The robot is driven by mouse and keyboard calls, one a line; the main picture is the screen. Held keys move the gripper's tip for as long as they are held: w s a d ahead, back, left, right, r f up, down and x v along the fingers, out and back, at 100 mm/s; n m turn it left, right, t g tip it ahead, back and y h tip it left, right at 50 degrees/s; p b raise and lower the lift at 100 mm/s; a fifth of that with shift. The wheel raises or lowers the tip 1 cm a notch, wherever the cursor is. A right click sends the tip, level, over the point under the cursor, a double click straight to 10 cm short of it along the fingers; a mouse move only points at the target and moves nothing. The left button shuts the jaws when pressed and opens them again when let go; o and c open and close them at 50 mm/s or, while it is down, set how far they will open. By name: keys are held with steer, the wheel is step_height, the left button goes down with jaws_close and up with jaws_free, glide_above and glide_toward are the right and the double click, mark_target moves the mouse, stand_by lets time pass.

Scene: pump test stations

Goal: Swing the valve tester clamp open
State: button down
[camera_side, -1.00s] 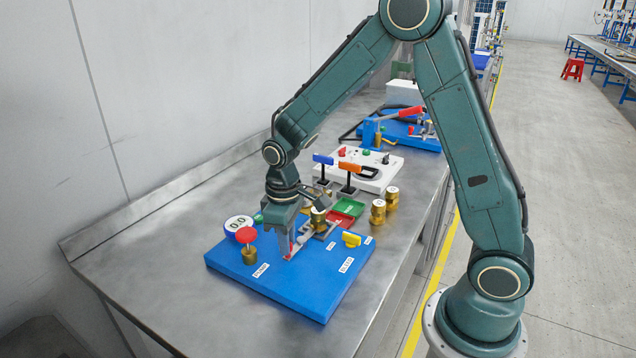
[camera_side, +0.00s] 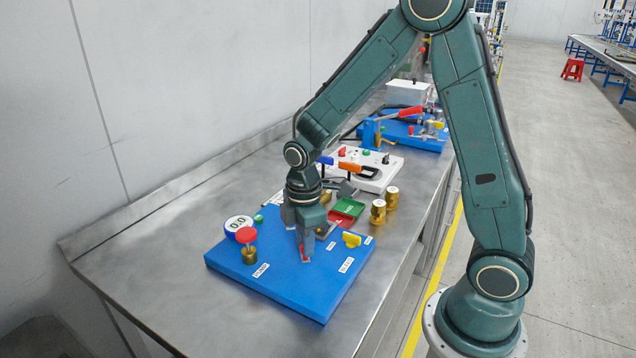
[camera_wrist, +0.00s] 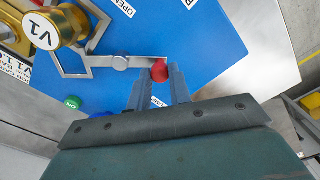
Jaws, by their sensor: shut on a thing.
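The valve tester is a blue base plate (camera_side: 290,285) on the steel bench. Its clamp has a thin metal arm (camera_wrist: 100,61) that ends in a red knob (camera_wrist: 159,71). My gripper (camera_wrist: 160,82) is shut on the red knob, one finger on each side of it. In the side view my gripper (camera_side: 303,250) points down over the plate, with a bit of red at its fingertips. A brass valve marked V1 (camera_wrist: 68,24) stands beside the clamp frame at the upper left of the wrist view. In the side view my gripper hides most of the clamp.
A red-topped brass valve (camera_side: 247,248) and round gauge (camera_side: 238,223) stand left of my gripper; a yellow handle (camera_side: 351,239) stands right. Green (camera_side: 349,206) and red trays, brass cylinders (camera_side: 378,212) and a white panel (camera_side: 378,178) lie behind. The bench's left front is clear.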

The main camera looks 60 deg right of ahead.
steer(key=n, duration=0.1)
steer(key=s+d+n, duration=0.1)
steer(key=n, duration=0.1)
steer(key=shift+d+n, duration=0.15)
steer(key=shift+n, duration=0.15)
steer(key=shift+s+d+n, duration=0.25)
steer(key=shift+d+n, duration=0.25)
steer(key=shift+n, duration=0.6)
steer(key=c, duration=1.3)
jaws_free()
steer(key=shift+r, duration=0.1)
step_height(320, 180, up, 14)
steer(key=shift+f, duration=0.15)
